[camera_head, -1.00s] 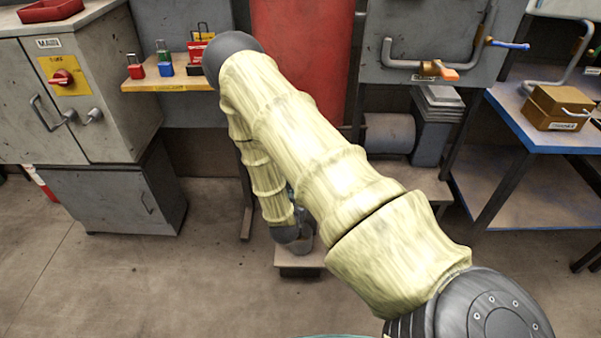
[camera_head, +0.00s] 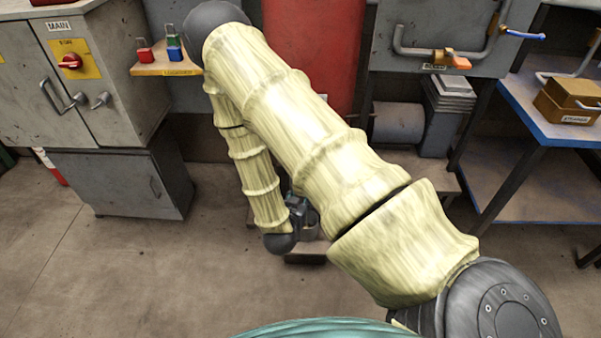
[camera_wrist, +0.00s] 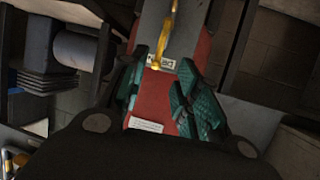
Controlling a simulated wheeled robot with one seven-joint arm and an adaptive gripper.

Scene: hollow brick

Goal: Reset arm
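My arm, in a pale yellow sleeve, crosses the head view from the lower right to the upper middle and folds back down. My gripper is mostly hidden behind the arm in the head view, with a dark part of it showing low in the middle. In the wrist view my gripper (camera_wrist: 166,92) has two teal padded fingers standing apart, with nothing held between them. Behind the fingers is a red surface (camera_wrist: 160,105) with white labels, and a yellow bar lies above it.
A grey cabinet (camera_head: 118,85) with a red switch stands left. A yellow shelf (camera_head: 165,71) holds small padlocks. A red cylinder (camera_head: 312,50) stands behind the arm. The front floor is open.

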